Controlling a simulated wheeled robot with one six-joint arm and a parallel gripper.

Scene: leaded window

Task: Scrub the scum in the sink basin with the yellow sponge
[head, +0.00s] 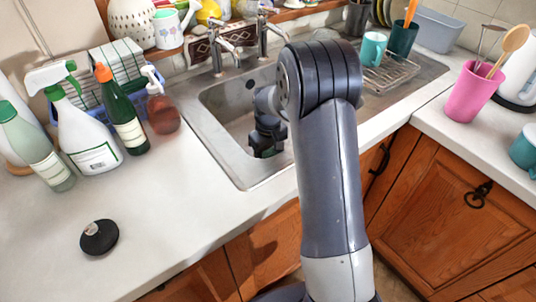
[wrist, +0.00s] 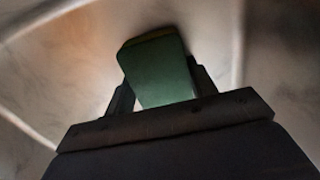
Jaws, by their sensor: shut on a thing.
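My gripper (wrist: 163,88) is shut on the sponge (wrist: 160,72), a block with a dark green face and a thin brownish-yellow edge at its far end. The wrist view is dim, and little yellow shows on it. In the head view my gripper (head: 267,143) points down inside the sink basin (head: 225,105), low near its floor. A small bit of green (head: 268,153) shows at its tip. I cannot tell whether the sponge touches the basin. The wrist view shows brownish, blurred tints on the basin surface (wrist: 55,75); I cannot tell scum from shading. My arm hides the basin's right part.
Spray bottles (head: 85,130), a green bottle (head: 122,112) and a soap dispenser (head: 161,105) stand left of the sink. Taps (head: 222,52) rise behind it. A dish rack (head: 388,73) and pink cup (head: 470,92) are right. A black disc (head: 99,237) lies on otherwise clear counter.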

